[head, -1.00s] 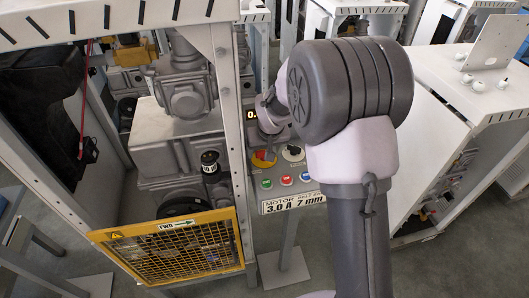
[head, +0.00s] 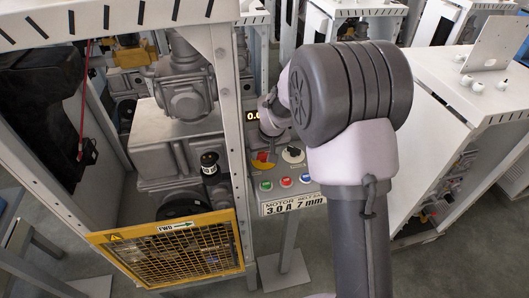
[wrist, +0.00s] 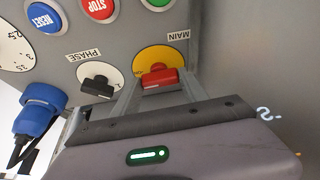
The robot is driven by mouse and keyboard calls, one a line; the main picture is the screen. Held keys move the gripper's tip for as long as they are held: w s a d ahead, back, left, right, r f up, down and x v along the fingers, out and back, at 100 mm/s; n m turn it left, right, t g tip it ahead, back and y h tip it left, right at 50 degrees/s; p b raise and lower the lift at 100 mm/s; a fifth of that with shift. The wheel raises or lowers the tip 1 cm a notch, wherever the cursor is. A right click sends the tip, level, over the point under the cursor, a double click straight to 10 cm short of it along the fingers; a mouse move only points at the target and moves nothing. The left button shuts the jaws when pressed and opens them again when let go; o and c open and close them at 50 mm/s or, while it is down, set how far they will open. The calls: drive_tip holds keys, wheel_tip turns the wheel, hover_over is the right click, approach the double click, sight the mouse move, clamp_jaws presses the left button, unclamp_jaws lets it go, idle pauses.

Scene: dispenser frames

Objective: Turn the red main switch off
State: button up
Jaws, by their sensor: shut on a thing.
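The red main switch (wrist: 160,76) is a red handle on a round yellow plate (wrist: 150,57), beside the upside-down MAIN label (wrist: 178,36) in the wrist view. Its handle lies roughly level across that picture. My gripper (wrist: 158,82) is shut on the handle, a finger on either side of it. In the head view the red and yellow switch (head: 263,157) shows only partly, just below my wrist. My dark gripper body hides the near side of the switch in the wrist view.
The black PHASE knob (wrist: 97,86) sits close beside the switch. Blue RESET (wrist: 44,17), red STOP (wrist: 97,7) and a green button lie nearby. A blue plug (wrist: 40,105) stands out from the panel. A yellow mesh guard (head: 175,248) is left of the panel.

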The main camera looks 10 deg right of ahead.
drive_tip(key=n+y+b, duration=0.1)
drive_tip(key=n+b, duration=0.1)
drive_tip(key=n+y+b, duration=0.1)
drive_tip(key=n, duration=0.1)
drive_tip(key=shift+d+f+n+g+b, duration=0.2)
drive_tip(key=shift+n+g+b, duration=0.1)
drive_tip(key=shift+n+b, duration=0.1)
drive_tip(key=n, duration=0.2)
drive_tip(key=n+y, duration=0.1)
drive_tip(key=shift+w+r+n+g+b, duration=0.1)
drive_tip(key=shift+r+n+g+b, duration=0.1)
drive_tip(key=shift+n+g+b, duration=0.2)
drive_tip(key=n+p, duration=0.1)
drive_tip(key=n, duration=0.1)
drive_tip(key=n+g+y+p, duration=0.1)
drive_tip(key=n, duration=0.1)
drive_tip(key=shift+w+d+r+g+p, duration=0.15)
drive_tip(key=shift+r+g+p, duration=0.05)
drive_tip(key=shift+g+p, duration=0.15)
drive_tip(key=n+p, duration=0.2)
drive_tip(key=n+g+p, duration=0.1)
drive_tip(key=n+p, duration=0.1)
drive_tip(key=shift+w+f+n+g, duration=0.1)
drive_tip(key=shift+w+n+g, duration=0.05)
drive_tip(key=shift+n+g, duration=0.15)
drive_tip(key=o, duration=1.4)
drive_tip(key=shift+f, duration=0.1)
